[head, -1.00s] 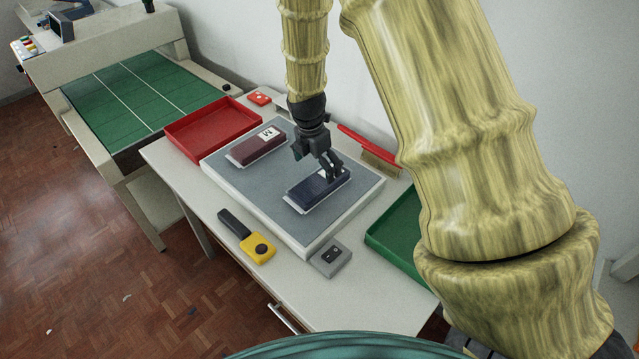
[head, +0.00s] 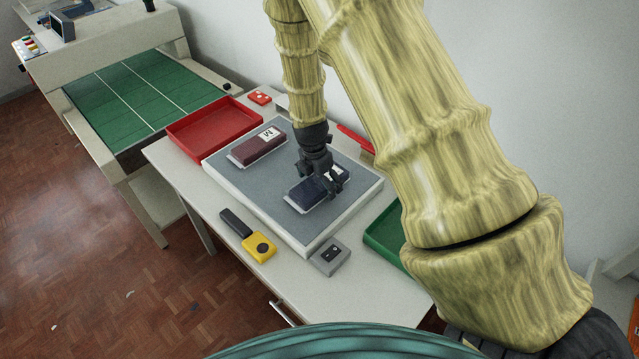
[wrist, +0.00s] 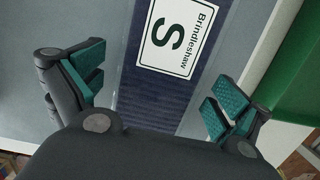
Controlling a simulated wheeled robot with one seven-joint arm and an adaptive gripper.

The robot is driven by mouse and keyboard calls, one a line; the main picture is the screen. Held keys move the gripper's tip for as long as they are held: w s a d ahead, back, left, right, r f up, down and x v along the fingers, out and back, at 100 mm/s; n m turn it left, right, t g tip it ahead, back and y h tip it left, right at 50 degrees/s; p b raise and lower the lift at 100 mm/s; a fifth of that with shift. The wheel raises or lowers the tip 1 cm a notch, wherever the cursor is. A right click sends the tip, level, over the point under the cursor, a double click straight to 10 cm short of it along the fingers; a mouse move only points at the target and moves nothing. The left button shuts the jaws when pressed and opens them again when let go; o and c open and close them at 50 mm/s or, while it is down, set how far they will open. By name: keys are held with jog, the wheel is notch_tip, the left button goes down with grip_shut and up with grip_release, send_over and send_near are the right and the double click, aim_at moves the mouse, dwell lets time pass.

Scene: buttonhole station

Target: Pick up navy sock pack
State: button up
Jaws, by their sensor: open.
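The navy sock pack (head: 305,194) lies flat on the grey pad (head: 235,196), towards its front right. In the wrist view the pack (wrist: 150,98) shows dark ribbed fabric and a white label (wrist: 176,36) reading "Brindleshaw S". My gripper (head: 328,186) is over the pack in the head view and covers part of it. In the wrist view my gripper (wrist: 157,100) is open, with one teal-padded finger on each side of the pack. A gap shows between each finger and the pack, so nothing is held. Height above the pack is hard to tell.
A maroon sock pack (head: 258,149) lies on the same pad, behind and left. A red tray (head: 212,128) stands at the back left and a green tray (head: 382,238) at the right. A yellow-and-black tool (head: 258,246) and a grey box (head: 330,257) lie in front.

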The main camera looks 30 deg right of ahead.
jog(key=c, duration=1.2)
jog(key=shift+o, duration=0.2)
